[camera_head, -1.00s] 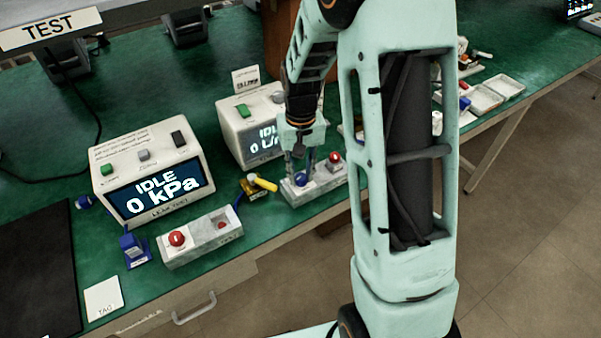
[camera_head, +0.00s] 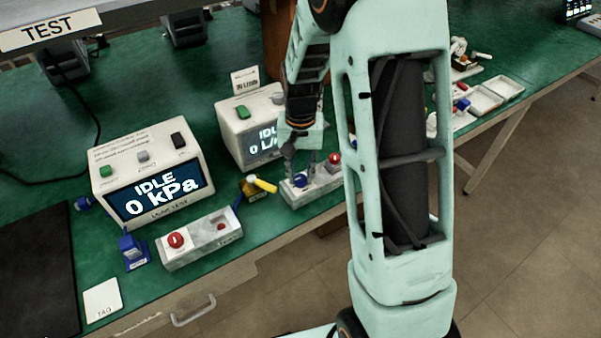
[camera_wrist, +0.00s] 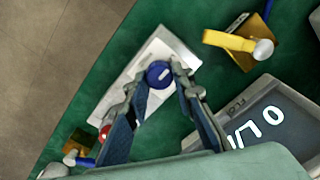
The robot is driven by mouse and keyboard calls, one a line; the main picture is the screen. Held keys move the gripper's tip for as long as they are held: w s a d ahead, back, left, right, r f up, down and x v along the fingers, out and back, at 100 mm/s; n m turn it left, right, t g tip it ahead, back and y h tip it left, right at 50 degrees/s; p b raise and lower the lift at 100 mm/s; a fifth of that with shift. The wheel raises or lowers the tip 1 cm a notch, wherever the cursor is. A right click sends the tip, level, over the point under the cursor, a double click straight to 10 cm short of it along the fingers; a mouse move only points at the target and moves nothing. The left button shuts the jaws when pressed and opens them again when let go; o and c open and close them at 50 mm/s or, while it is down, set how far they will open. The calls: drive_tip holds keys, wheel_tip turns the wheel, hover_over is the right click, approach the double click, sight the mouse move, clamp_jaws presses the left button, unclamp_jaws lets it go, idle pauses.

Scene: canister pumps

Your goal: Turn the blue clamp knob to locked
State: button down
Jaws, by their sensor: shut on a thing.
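The blue clamp knob (camera_wrist: 158,74) is round and sits on a pale grey fixture block (camera_wrist: 118,92), near the block's upper end in the wrist view. My gripper (camera_wrist: 157,77) points down over it with one finger on each side, and is shut on the knob. In the head view my gripper (camera_head: 301,165) is low at the left part of the same fixture block (camera_head: 322,185), and its fingers partly hide the knob. A red knob (camera_head: 333,159) is at the block's right end. Any lock marking is too small to read.
A white tester (camera_head: 245,130) stands just behind the fixture. A yellow-handled brass valve (camera_head: 258,187) lies left of it. Further left are the leak tester (camera_head: 150,175), showing IDLE 0 kPa, and a second fixture (camera_head: 205,245) with a red knob. Small trays (camera_head: 490,98) lie at the right.

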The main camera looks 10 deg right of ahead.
sight(300, 177)
drive_tip(key=c, duration=1.7)
unclamp_jaws()
drive_tip(key=shift+o, duration=0.2)
wheel_tip(300, 177, up, 12)
